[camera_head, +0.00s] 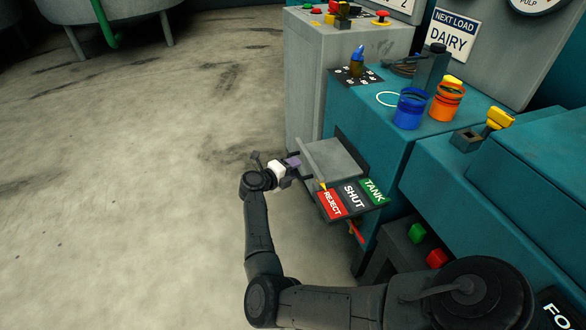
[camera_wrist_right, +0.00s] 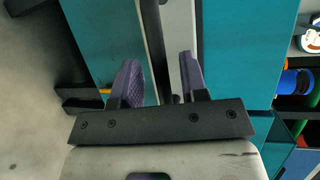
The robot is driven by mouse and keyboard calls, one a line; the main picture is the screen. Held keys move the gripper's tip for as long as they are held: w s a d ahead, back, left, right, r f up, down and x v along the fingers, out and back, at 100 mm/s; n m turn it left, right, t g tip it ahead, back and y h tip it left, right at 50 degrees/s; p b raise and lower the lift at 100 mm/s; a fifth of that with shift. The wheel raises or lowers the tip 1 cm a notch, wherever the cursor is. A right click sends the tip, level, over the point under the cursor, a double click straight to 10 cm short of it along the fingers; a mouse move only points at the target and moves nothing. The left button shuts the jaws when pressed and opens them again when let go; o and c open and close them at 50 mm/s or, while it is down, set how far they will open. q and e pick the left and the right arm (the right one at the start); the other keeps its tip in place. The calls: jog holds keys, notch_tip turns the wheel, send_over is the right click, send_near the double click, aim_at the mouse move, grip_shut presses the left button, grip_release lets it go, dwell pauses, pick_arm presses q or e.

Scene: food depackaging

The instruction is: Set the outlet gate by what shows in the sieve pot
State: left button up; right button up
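The gate's label plate reads REJECT in red, SHUT in black and TANK in green (camera_head: 372,191). A grey lever bar (camera_head: 312,163) with a yellow pointer tip (camera_head: 323,186) stands at the upper edge of the REJECT field. My right gripper (camera_head: 293,162) is beside the bar's left side. In the right wrist view its purple fingers (camera_wrist_right: 160,82) are apart, with a dark bar (camera_wrist_right: 154,45) between them and gaps visible. A blue pot (camera_head: 410,108) and an orange pot (camera_head: 446,101) stand on the teal bench; I cannot tell which is the sieve pot or what is inside. My left gripper is out of view.
A NEXT LOAD DAIRY sign (camera_head: 453,36) stands behind the bench. A yellow-handled lever (camera_head: 499,119) is at the right. The floor at left is clear.

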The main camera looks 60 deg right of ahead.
jog(key=shift+s+d, duration=0.1)
jog(key=p+v, duration=0.5)
jog(key=v, duration=0.8)
jog(key=shift+a+r, duration=0.15)
jog(key=shift+a, duration=0.2)
